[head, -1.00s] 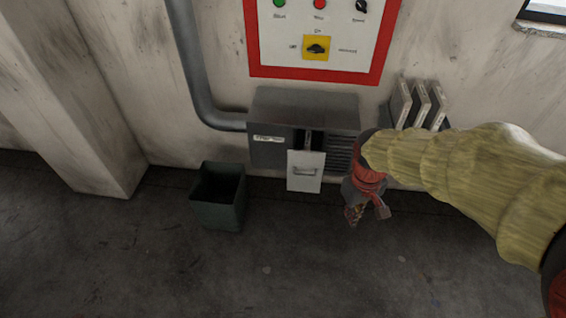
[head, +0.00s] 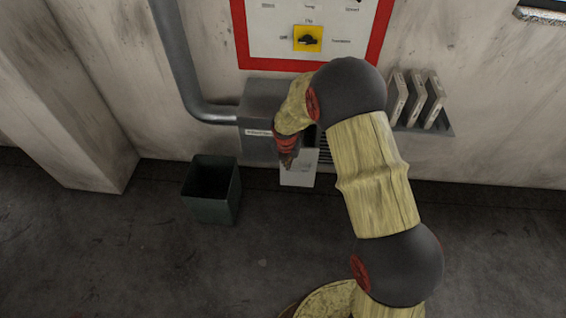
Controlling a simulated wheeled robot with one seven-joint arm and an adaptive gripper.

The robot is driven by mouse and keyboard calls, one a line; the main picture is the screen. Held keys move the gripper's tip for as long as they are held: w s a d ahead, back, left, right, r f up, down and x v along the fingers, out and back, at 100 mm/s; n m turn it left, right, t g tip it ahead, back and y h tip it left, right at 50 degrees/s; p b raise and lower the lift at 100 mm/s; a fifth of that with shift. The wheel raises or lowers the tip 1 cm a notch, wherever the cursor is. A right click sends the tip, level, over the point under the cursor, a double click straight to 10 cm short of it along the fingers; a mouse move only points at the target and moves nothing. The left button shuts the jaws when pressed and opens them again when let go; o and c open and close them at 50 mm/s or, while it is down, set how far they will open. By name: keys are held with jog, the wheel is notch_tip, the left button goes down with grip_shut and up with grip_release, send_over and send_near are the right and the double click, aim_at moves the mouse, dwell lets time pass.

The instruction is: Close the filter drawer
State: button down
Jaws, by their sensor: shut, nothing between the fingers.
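The filter drawer (head: 302,168) is a light grey front panel with a handle. It stands out from the grey wall unit (head: 259,101), and a dark opening shows behind its top edge. My gripper (head: 287,164) is shut and empty, pointing down at the left part of the drawer front. It overlaps the panel in the picture; I cannot tell whether it touches. My arm covers the right part of the unit and some of its vents.
A dark green bin (head: 212,190) stands on the floor left of the drawer. A pipe (head: 182,65) enters the unit from the left. A red-framed control panel (head: 268,63) hangs above. A shelf with upright filter panels (head: 418,98) is at the right. The front floor is mostly clear.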

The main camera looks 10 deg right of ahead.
jog(key=shift+w+d+f+n+b, duration=0.35)
jog(key=shift+w+f+b, duration=0.6)
jog(key=shift+f, duration=0.65)
jog(key=shift+w+d+f+n+b, duration=0.3)
jog(key=shift+w+f+b, duration=0.3)
jog(key=shift+w+f, duration=0.75)
jog(key=shift+w+d+f+n+b, duration=0.35)
jog(key=shift+w+f+b, duration=0.45)
jog(key=shift+f, duration=1)
